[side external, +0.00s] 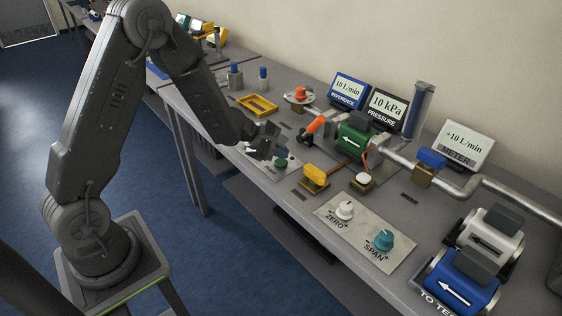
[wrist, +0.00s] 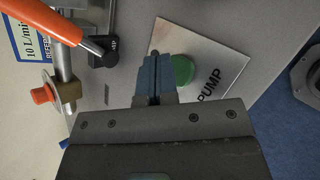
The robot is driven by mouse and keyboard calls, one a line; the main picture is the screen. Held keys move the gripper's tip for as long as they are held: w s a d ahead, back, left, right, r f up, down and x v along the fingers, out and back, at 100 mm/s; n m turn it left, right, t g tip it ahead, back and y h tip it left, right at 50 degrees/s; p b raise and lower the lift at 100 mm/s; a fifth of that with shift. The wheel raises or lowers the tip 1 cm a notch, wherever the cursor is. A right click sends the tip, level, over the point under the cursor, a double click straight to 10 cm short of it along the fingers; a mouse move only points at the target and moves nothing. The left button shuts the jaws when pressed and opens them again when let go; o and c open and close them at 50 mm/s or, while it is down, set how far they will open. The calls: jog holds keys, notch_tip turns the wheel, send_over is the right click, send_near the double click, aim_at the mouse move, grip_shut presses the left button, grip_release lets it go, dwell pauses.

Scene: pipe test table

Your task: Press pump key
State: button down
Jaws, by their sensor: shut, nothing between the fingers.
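The pump key is a round green button (wrist: 183,70) on a pale plate (wrist: 215,50) lettered PUMP in the wrist view. The button also shows in the side external view (side external: 281,162), low on the table just right of my gripper. My gripper (wrist: 155,66) is shut and empty. In the wrist view its fingertips overlap the left edge of the button; I cannot tell whether they touch it. In the side external view my gripper (side external: 264,150) is over the plate, close to the button.
An orange-handled lever (side external: 316,125) and a green pump body (side external: 354,139) stand right of my gripper. A yellow block (side external: 316,175) and a panel with ZERO and SPAN knobs (side external: 345,233) are nearer the front. A yellow tray (side external: 257,105) lies behind.

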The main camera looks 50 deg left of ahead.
aim_at(281, 163)
jog(key=shift+r, duration=0.15)
jog(key=shift+r, duration=2.5)
jog(key=s+d+r+m+g+h, duration=0.25)
jog(key=s+d+r+m, duration=0.65)
jog(key=d+r+m, duration=0.45)
jog(key=s+a+r+m+y, duration=0.1)
jog(key=s+a+m+y, duration=0.1)
jog(key=s, duration=0.7)
jog(key=s+a+r+m+y, duration=0.2)
jog(key=s+m+y, duration=0.2)
jog(key=s, duration=0.5)
jog(key=m, duration=0.2)
jog(key=shift+s+m, duration=0.35)
